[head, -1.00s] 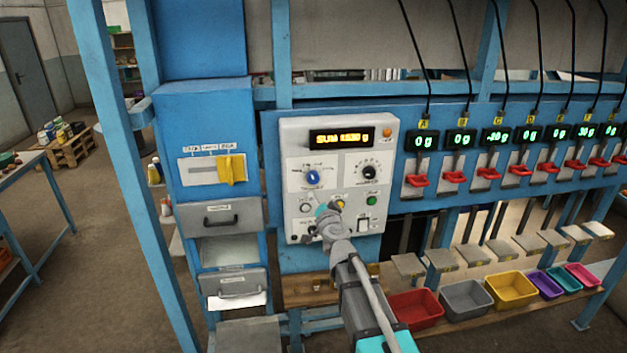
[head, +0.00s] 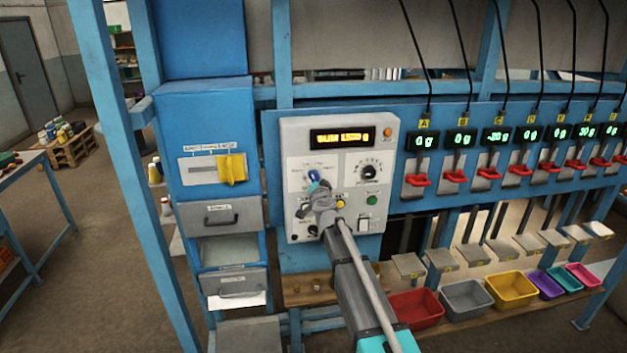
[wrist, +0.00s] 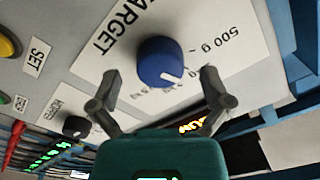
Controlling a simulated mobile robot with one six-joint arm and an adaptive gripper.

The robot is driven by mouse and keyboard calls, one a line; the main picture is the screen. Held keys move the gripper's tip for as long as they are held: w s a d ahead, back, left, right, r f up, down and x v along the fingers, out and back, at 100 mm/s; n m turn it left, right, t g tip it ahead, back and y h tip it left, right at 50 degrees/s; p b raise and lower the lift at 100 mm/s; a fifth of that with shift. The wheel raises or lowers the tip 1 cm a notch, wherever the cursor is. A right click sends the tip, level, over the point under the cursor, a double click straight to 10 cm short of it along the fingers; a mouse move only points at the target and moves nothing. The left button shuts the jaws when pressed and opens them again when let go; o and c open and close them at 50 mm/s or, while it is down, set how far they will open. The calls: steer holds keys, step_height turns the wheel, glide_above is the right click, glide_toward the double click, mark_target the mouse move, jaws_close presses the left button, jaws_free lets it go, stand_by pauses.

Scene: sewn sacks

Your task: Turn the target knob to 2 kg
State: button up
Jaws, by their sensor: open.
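The target knob is a blue round knob (wrist: 160,62) with a white pointer mark, on a white plate labelled TARGET in the wrist view. Its scale shows "500 g"; the other marks are partly hidden and too blurred to read. My gripper (wrist: 160,85) is open, with one finger on each side of the knob's near edge and gaps between fingers and knob.
The control panel (head: 295,155) also has a black dial (head: 369,172), a green button (head: 372,200) and a lit display (head: 342,136). A drawer cabinet with a yellow handle (head: 232,169) stands left. Weighing stations with red levers (head: 455,176) stand right, above coloured bins.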

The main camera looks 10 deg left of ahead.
steer(key=shift+w+a, duration=0.2)
steer(key=shift+w, duration=0.45)
steer(key=c, duration=1.2)
steer(key=shift+o, duration=0.2)
steer(key=shift+m, duration=0.4)
steer(key=m, duration=0.3)
steer(key=shift+m, duration=2)
